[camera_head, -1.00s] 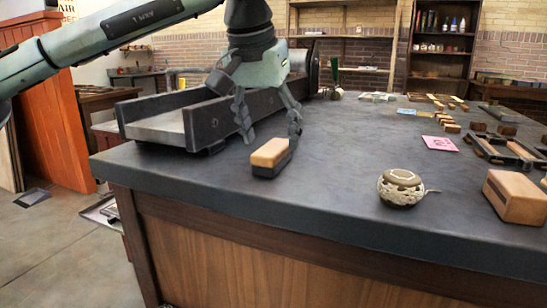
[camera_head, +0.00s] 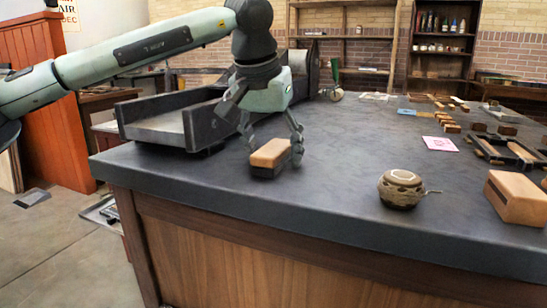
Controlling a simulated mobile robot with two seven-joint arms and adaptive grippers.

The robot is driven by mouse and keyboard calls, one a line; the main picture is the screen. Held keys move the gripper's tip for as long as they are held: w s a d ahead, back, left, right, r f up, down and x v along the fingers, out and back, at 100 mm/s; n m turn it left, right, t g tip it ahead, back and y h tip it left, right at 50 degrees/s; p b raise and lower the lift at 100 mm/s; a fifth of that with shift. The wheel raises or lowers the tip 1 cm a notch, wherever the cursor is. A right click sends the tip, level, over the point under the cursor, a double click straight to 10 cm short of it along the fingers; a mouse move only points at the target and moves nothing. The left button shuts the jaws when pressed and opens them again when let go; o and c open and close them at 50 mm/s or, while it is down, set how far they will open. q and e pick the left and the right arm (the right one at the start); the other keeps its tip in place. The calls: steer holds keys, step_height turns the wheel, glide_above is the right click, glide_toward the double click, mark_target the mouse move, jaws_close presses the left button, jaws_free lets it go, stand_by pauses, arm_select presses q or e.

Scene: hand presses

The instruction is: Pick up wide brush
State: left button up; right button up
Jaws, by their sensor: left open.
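The wide brush (camera_head: 270,154), a block with a light wooden top and a dark lower part, lies on the dark tabletop near its front left edge. My left gripper (camera_head: 274,155) comes down over it with open fingers, one on the brush's left side and one on its right. I cannot tell whether the fingers touch it. My right gripper is not in view.
A dark press bed (camera_head: 165,112) stands just behind and left of the brush. A round woven-looking pot (camera_head: 400,188) and a wooden block (camera_head: 516,197) stand to the right. A pink card (camera_head: 440,144) lies farther back. The tabletop (camera_head: 335,180) between brush and pot is clear.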

mark_target(278, 144)
arm_select(q)
steer(key=shift+c, duration=0.5)
steer(key=c, duration=1.2)
steer(key=shift+r, duration=0.1)
steer(key=shift+r, duration=0.35)
step_height(278, 144, up, 4)
steer(key=shift+r, duration=0.1)
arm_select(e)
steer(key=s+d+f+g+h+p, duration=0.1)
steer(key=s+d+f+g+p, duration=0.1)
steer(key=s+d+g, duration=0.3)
arm_select(q)
steer(key=shift+w+a+r+p, duration=0.25)
steer(key=shift+w+a+r, duration=0.65)
steer(key=shift+w, duration=0.9)
steer(key=shift+w+a+r+p, duration=0.25)
steer(key=shift+w+a+r, duration=0.4)
steer(key=shift+w+r, duration=0.85)
steer(key=shift+w+a+r+p, duration=0.25)
steer(key=shift+w+a+r, duration=0.55)
steer(key=shift+w, duration=1.25)
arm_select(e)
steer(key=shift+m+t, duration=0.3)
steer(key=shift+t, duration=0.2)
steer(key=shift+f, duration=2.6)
